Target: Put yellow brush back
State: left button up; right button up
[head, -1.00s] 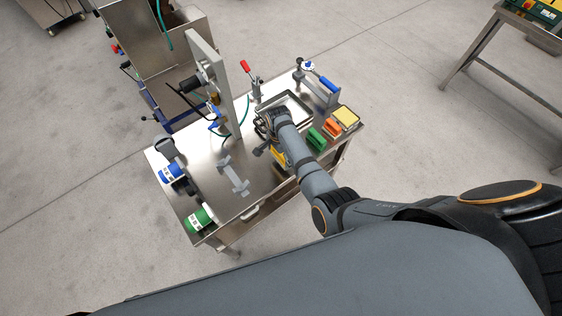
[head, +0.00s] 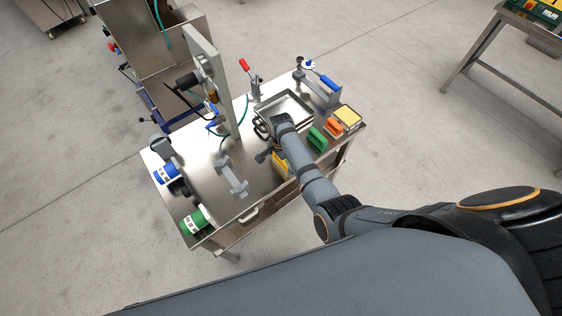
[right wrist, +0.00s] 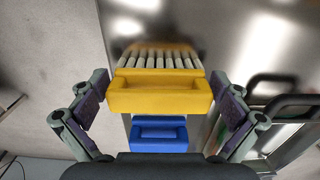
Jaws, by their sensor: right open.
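The yellow brush (head: 281,163) is near the front edge of the metal table, partly hidden by my right arm in the head view. In the right wrist view the yellow brush (right wrist: 160,96) shows its recessed handle block, with a row of pale bristles on its far side. My right gripper (right wrist: 161,103) is open, with one finger on each side of the brush and visible gaps to it. In the head view the right gripper (head: 265,155) is mostly hidden behind its own arm. My left gripper is not in view.
A blue block (right wrist: 159,135) lies just below the yellow brush in the wrist view. A metal tray (head: 298,100), a green brush (head: 318,138) and an orange brush (head: 333,127) are beside the arm. A grey clamp-like tool (head: 232,178) lies to the left.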

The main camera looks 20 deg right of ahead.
notch_tip(320, 180, up, 7)
jog(key=p, duration=0.7)
jog(key=shift+f, duration=0.1)
jog(key=shift+r, duration=2.7)
